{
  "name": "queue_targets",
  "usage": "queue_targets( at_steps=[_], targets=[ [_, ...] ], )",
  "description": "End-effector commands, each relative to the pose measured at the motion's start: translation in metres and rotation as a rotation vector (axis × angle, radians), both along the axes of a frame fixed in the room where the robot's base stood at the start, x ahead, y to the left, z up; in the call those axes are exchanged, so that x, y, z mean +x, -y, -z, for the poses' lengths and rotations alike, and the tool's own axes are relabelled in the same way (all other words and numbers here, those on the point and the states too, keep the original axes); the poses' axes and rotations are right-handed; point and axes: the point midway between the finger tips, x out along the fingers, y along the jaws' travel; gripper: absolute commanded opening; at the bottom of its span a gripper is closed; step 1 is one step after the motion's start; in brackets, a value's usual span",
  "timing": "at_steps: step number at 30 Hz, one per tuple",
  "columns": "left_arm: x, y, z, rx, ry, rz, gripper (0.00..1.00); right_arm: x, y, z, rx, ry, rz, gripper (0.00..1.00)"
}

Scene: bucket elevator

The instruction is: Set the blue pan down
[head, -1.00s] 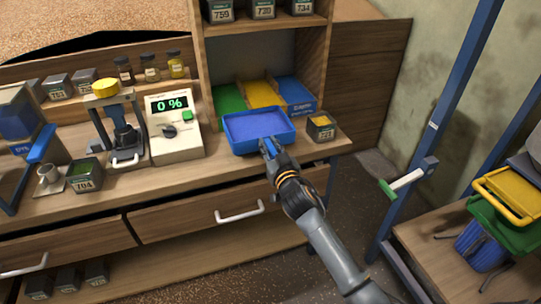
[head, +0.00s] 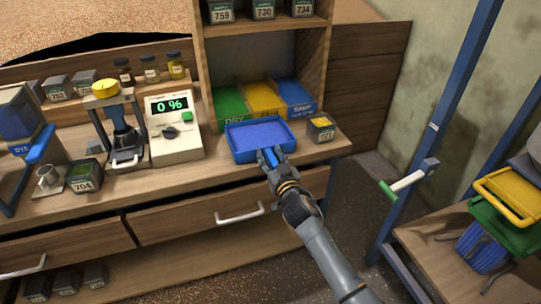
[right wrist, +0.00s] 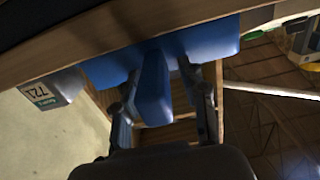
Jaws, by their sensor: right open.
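The blue pan (head: 247,155) is a shallow rectangular tray with a violet-blue inside, and it looks level on the wooden counter in front of the coloured bins. My right gripper (head: 272,158) is at the pan's near side, around its short blue handle. In the right wrist view the handle (right wrist: 153,88) lies between the two open fingers (right wrist: 160,105), with the pan's blue side (right wrist: 212,42) beyond. Whether a finger still touches the handle is hard to tell. My left gripper is not in view.
A small box labelled 721 (head: 321,131) stands close to the pan's right. A white device reading 0 % (head: 174,130) is to its left. Green, yellow and blue bins (head: 264,98) stand behind it. A drawer with a white handle (head: 240,214) is below the counter.

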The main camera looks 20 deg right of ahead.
Motion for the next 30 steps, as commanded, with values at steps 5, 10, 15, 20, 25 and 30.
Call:
queue_targets(
  at_steps=[5, 10, 15, 20, 25, 30],
  targets=[
    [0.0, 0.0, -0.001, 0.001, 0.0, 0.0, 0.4, -0.007, 0.0, 0.001, 0.0, -0.001, 0.0, 0.43],
    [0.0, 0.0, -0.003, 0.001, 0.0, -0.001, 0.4, -0.034, 0.001, 0.001, 0.001, -0.002, 0.0, 0.43],
    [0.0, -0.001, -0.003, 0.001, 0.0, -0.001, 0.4, -0.072, 0.003, 0.002, 0.0, -0.002, 0.001, 0.43],
    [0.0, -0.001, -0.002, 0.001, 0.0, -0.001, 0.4, -0.101, 0.004, 0.002, 0.001, -0.002, 0.0, 0.43],
    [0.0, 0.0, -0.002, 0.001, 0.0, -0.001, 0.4, -0.117, 0.004, 0.0, 0.001, 0.0, 0.0, 0.43],
    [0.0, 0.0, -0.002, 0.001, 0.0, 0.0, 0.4, -0.12, 0.004, 0.0, 0.0, 0.001, 0.001, 0.43]
  ],
)
